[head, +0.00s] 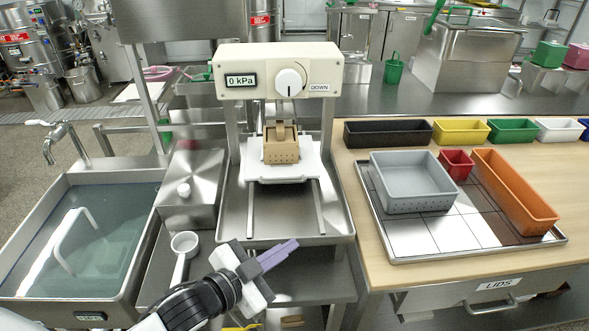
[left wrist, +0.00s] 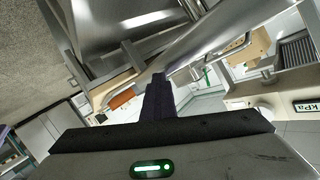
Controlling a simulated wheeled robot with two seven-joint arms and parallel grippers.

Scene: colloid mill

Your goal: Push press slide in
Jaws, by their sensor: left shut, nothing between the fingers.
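The press (head: 300,62) stands in the middle of the head view, with a cream head, a "0 kPa" display, a white knob and a "DOWN" label. Its white slide plate (head: 312,172) sits on two metal rails that run out toward me. A tan perforated mould (head: 281,155) stands upright on the plate, under the press head. My left gripper (head: 284,251) is shut and empty, in front of the press tray's near edge and apart from the slide. Its dark fingers (left wrist: 158,97) are together in the left wrist view. My right gripper is not in view.
A water-filled sink (head: 90,235) is at the left, with a white ladle (head: 183,246) beside it. At the right, a grey perforated box (head: 412,184), a small red box (head: 456,163) and an orange box (head: 512,190) stand on a metal tray (head: 400,254). Colored bins line the back.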

